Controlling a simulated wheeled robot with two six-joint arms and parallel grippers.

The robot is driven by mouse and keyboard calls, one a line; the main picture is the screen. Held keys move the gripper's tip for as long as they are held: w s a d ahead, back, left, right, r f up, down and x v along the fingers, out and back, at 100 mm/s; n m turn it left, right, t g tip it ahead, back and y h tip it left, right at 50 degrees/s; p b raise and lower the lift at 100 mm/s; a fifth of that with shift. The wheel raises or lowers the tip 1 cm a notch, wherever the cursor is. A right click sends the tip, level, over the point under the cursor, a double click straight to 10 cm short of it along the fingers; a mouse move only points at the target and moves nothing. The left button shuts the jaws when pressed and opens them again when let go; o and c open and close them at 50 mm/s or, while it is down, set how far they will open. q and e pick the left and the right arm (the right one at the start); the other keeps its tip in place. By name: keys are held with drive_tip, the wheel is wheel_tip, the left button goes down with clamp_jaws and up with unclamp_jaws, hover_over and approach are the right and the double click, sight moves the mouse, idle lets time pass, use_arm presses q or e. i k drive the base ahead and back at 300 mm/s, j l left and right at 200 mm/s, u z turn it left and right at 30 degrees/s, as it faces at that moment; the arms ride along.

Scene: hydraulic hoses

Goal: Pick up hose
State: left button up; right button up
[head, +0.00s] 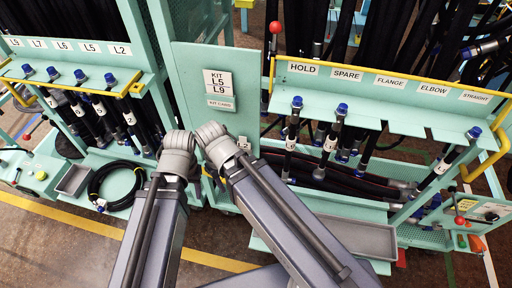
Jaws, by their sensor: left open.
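Black hoses with blue caps hang in the left rack (68,78) under labels L9, L7, L6, L5 and L2; one hose (130,118) hangs at its right end. In the right rack (420,118), a hose (291,135) hangs under HOLD, one (330,140) under SPARE and one (443,163) at the STRAIGHT end. A kit card (219,84) reads L5 and L9. My left gripper (178,143) is at the grey end of the left arm, in front of the central panel, apart from the hoses; its fingers are hardly visible. My right arm's grey end is beside it; no right fingers show.
A coiled black hose (116,187) lies on the left lower shelf beside a small grey tray (74,180). A long grey tray (345,238) is low on the right. Yellow rails (392,72) edge the racks. A red-knobbed lever (275,28) stands by the right rack.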

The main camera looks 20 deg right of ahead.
sight(297, 105)
drive_tip(key=k+l+u, duration=0.2)
drive_tip(key=k+l, duration=0.9)
